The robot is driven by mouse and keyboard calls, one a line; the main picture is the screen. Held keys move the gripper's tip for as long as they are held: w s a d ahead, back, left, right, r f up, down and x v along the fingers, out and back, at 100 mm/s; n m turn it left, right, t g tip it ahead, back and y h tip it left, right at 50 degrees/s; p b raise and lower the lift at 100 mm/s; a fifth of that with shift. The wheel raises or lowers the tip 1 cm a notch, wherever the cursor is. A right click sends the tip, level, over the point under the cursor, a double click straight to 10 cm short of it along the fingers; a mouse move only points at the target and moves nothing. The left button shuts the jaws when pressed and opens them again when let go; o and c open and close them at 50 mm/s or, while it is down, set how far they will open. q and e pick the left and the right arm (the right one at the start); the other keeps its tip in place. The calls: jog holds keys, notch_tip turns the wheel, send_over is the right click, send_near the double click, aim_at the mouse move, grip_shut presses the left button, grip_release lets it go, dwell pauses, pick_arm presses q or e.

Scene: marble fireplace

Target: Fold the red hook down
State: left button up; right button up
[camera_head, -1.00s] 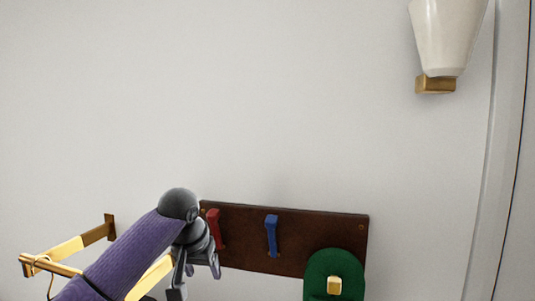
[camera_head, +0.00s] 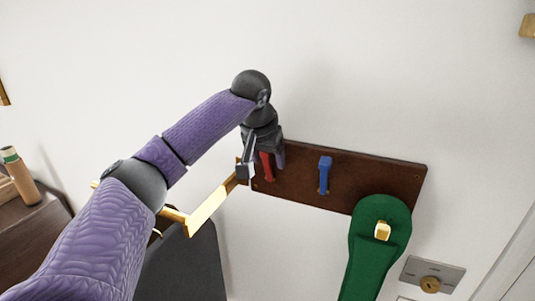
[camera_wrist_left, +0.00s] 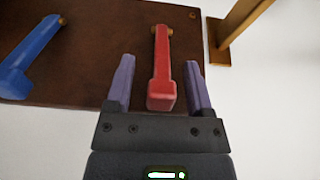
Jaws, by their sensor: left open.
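The red hook (camera_head: 267,167) is at the left end of a dark brown wooden board (camera_head: 393,182) on the white wall. It is partly hidden by my gripper in the head view. My left gripper (camera_head: 264,162) is open at the hook, its fingers on either side of it. In the left wrist view the red hook (camera_wrist_left: 162,72) lies between the two purple fingertips of my left gripper (camera_wrist_left: 159,75), with a gap on each side. The hook's thick end is nearest the palm. My right gripper is out of view.
A blue hook (camera_head: 325,174) is on the board to the right of the red one. A green item (camera_head: 371,262) hangs over the board's right part by a brass peg (camera_head: 382,230). A brass wall bar (camera_head: 211,208) stands close left of the board.

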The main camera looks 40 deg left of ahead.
pick_arm(q)
jog(key=shift+s, duration=0.15)
jog(key=shift+c, duration=0.6)
grip_shut()
jog(key=shift+r, duration=0.1)
dwell(0.5)
